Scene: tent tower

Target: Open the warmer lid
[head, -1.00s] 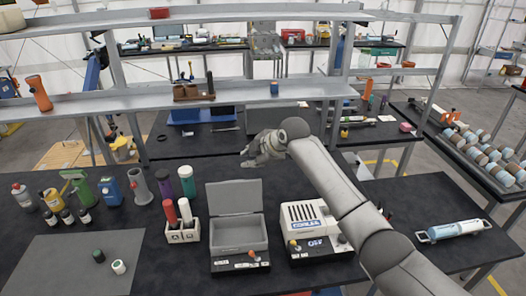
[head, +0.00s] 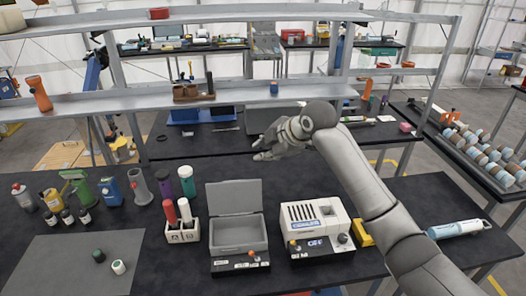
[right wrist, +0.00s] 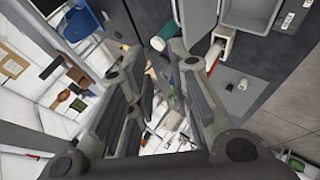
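A grey box (head: 238,249) with a hinged lid (head: 234,195) stands on the dark bench; I take it as the warmer. Its lid stands raised at the back, and the inside shows an empty-looking grey hollow. A control strip with an orange knob runs along its front. In the right wrist view, part of the open box (right wrist: 250,14) shows at the top right. My right gripper (head: 260,148) is above and behind the lid, apart from it. In the right wrist view its fingers (right wrist: 160,55) are spread with nothing held. My left gripper is out of view.
A white device (head: 316,226) with a knob stands right of the box. A white rack (head: 182,235) with red and white tubes stands left. Several bottles stand farther left by a grey mat (head: 75,268). A metal shelf (head: 210,102) crosses behind my right gripper.

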